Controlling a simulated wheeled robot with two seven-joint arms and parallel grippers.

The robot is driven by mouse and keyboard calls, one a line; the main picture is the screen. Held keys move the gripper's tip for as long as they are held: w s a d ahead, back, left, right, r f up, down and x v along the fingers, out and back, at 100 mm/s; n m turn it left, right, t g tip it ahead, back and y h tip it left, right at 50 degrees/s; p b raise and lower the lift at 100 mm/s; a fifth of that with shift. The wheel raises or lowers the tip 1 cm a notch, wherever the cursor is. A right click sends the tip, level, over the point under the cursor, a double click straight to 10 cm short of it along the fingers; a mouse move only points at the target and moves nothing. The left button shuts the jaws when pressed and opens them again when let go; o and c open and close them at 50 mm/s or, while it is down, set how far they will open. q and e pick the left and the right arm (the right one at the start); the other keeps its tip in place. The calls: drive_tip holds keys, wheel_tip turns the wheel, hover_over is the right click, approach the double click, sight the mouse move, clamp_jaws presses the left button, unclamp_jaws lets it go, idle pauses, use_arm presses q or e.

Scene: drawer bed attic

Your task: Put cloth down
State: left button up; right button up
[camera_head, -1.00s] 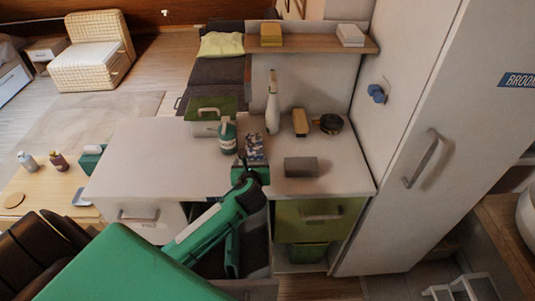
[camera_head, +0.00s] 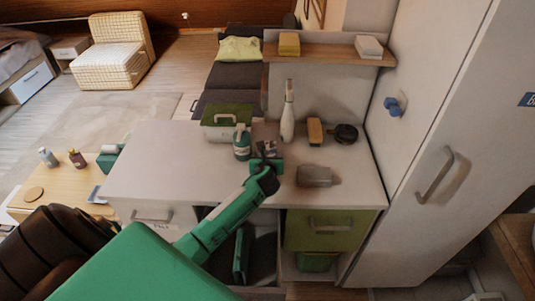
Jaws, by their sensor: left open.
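A small blue, white and dark patterned piece, seemingly the cloth (camera_head: 269,147), lies on the white counter (camera_head: 150,170) beside a green spray bottle. My left gripper (camera_head: 266,162) is open at the near side of the patterned piece and covers part of it in the picture. Whether the fingers touch it I cannot tell. My green left arm reaches over the counter from the lower left. My right gripper is out of view.
The green spray bottle (camera_head: 242,143), a white bottle (camera_head: 288,112), a green-lidded box (camera_head: 226,122), a brush-like block (camera_head: 314,130), a dark round tin (camera_head: 345,133) and a grey roll (camera_head: 314,176) stand around the gripper. The counter's left part is clear.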

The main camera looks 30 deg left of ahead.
sight(267, 152)
use_arm(q)
drive_tip(key=shift+x, duration=1.35)
drive_tip(key=c, duration=0.8)
drive_tip(key=shift+c, duration=0.2)
drive_tip(key=shift+r, duration=0.15)
wheel_tip(267, 152, up, 20)
drive_tip(key=b, duration=0.1)
drive_tip(key=s+d+f+m+t+h, duration=0.1)
drive_tip(key=s+d+f+m+h, duration=0.2)
drive_tip(key=s+d, duration=0.7)
drive_tip(key=s+d+f+m+t+h, duration=0.1)
drive_tip(key=s+d+f+m+h, duration=0.2)
drive_tip(key=s+d, duration=0.8)
drive_tip(key=s+h, duration=0.1)
drive_tip(key=s, duration=0.1)
drive_tip(key=shift+s+d, duration=0.25)
drive_tip(key=shift+s, duration=0.1)
